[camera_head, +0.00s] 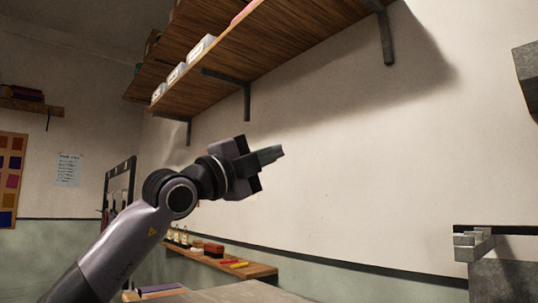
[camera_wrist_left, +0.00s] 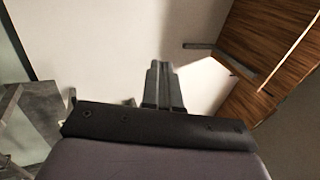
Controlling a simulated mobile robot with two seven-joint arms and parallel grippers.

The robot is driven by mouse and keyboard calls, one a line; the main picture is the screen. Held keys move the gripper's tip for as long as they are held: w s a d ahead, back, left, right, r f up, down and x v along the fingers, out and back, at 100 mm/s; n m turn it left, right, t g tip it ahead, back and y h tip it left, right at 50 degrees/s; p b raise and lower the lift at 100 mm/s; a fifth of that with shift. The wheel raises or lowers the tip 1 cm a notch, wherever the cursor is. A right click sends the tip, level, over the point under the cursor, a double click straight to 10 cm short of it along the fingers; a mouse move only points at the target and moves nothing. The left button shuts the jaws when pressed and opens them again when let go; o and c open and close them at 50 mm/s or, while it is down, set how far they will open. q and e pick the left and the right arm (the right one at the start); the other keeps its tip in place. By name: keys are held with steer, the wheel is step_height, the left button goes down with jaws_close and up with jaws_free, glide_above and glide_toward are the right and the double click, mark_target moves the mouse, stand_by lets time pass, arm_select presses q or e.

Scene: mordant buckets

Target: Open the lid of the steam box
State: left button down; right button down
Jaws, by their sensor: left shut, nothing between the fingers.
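My left gripper (camera_head: 272,155) is raised in mid-view in the head view, in front of the bare wall. Its fingers are shut together with nothing between them, and they show the same in the left wrist view (camera_wrist_left: 162,88). A grey metal box (camera_head: 502,282) with a bar-like part on its left side is cut off by the lower right edge of the head view. It may be the steam box, but I cannot tell for sure. My left gripper is well apart from it. No lid can be made out clearly. My right gripper is not in view.
A wooden wall shelf (camera_head: 265,50) on metal brackets hangs above my left arm. A lower wooden shelf (camera_head: 262,271) holds jars and coloured blocks. A dark grey object (camera_head: 528,75) juts in at the upper right. The space between gripper and grey box looks clear.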

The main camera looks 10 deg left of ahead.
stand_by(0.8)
